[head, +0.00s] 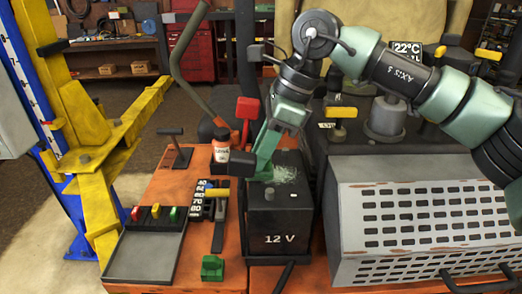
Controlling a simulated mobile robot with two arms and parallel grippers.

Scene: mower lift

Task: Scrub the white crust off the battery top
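The black battery (280,232), marked 12 V, stands on the orange deck. Pale whitish-green crust (286,174) lies in a scribbled patch on its top, towards the back. A grey terminal post (269,192) stands in front of the crust. My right gripper (258,165) reaches down from the upper right to the left back part of the battery top, beside the crust. A dark block (242,164) shows at its tip; I cannot tell whether it is a fingertip or a held tool. Whether the fingers are open or shut is unclear. My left gripper is out of view.
A grey tray (145,258) and a green block (212,267) lie left. A perforated grey cover (430,215) borders the battery on the right. A yellow lift post (90,125) stands far left.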

